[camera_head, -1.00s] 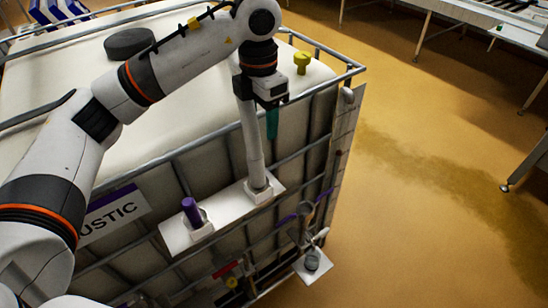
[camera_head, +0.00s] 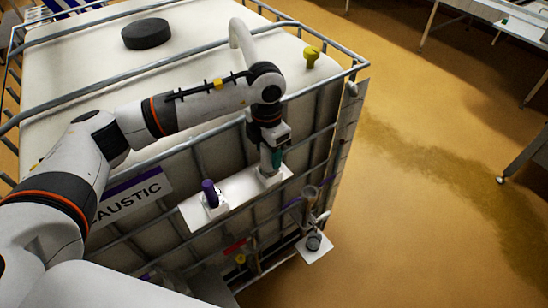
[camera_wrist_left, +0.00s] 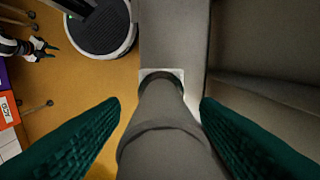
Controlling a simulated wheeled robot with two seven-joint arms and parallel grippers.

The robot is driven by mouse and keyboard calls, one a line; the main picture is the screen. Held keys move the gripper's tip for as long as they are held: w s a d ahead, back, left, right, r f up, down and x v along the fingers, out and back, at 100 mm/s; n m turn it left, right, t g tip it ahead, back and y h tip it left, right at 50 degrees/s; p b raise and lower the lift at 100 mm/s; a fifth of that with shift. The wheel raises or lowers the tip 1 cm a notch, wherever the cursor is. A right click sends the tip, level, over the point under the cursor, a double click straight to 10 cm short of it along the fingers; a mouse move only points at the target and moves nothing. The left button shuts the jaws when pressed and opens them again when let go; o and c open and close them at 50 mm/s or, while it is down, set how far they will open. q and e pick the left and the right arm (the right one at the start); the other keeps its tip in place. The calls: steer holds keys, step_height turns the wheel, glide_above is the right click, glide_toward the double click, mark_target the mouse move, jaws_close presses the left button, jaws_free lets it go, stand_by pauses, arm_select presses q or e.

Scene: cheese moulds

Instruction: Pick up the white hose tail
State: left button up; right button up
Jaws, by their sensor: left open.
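The white hose tail (camera_head: 243,42) arches up behind my left arm in the head view. Its lower end stands in a holder on a white bracket plate (camera_head: 238,200) on the tank's side. My left gripper (camera_head: 272,158) is at this lower part, just above the holder, and partly hides it. In the left wrist view the hose tail (camera_wrist_left: 165,135) runs between the two spread green fingers, with gaps on both sides. A small gripper with green fingers (camera_wrist_left: 46,48), seemingly my right one, shows at the upper left there; its opening is too small to judge.
The caged white tank (camera_head: 85,65) has a black lid (camera_head: 146,33) and a yellow fitting (camera_head: 311,56) on top. A purple-topped piece (camera_head: 210,192) stands on the bracket plate left of my gripper. A small lower shelf (camera_head: 314,248) holds a dark item. Open floor lies right.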

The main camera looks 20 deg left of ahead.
arm_select(q)
steer(key=shift+w, duration=0.1)
steer(key=shift+c, duration=0.8)
steer(key=c, duration=1)
steer(key=shift+c, duration=0.2)
arm_select(e)
steer(key=shift+s+d+f, duration=0.1)
steer(key=shift+s+d, duration=0.15)
steer(key=shift+s, duration=0.35)
